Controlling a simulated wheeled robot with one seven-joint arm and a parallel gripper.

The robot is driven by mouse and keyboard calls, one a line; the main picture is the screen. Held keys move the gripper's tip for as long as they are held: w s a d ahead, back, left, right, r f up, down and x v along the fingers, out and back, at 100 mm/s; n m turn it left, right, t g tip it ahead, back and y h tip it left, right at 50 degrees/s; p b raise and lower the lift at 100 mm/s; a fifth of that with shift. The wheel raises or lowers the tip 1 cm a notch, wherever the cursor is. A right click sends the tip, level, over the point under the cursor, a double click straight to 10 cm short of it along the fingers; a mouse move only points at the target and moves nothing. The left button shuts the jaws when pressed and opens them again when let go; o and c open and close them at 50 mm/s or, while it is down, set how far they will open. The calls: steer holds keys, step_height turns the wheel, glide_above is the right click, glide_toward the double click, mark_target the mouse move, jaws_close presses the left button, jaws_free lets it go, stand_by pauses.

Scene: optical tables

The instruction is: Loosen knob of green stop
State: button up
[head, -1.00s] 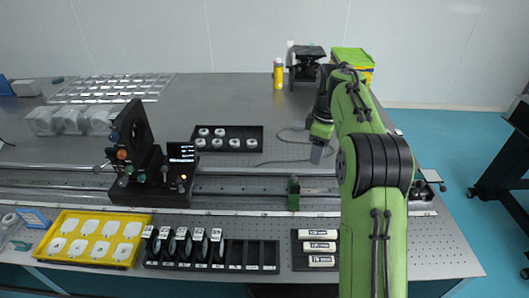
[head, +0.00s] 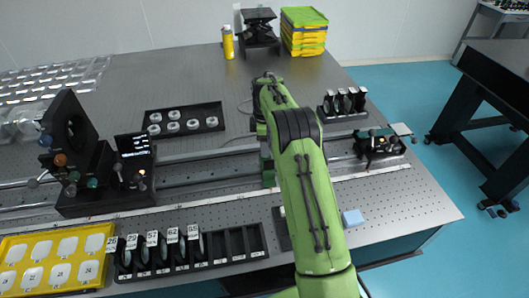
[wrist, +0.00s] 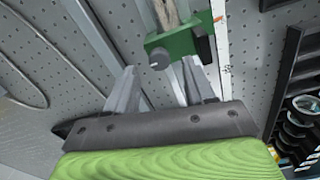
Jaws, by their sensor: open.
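The green stop (wrist: 183,43) sits on the rail in the wrist view, with a dark part on its right end. Its round grey knob (wrist: 160,58) faces my gripper. My gripper (wrist: 160,85) is open and empty, with one finger on either side of the line to the knob. The knob lies just beyond the fingertips, and I see no contact. In the head view the green stop (head: 268,173) stands on the rail, partly beside my arm, and my fingers are mostly hidden there.
A black optical mount assembly (head: 95,165) stands left on the rail. A small black carriage (head: 380,145) is at the rail's right. A black tray with several white rings (head: 184,120) lies behind the rail. A lens rack (head: 190,250) and yellow tray (head: 50,262) are in front.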

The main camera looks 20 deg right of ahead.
step_height(320, 180, down, 3)
steer(key=shift+r, duration=0.1)
jaws_close()
steer(key=shift+r, duration=0.1)
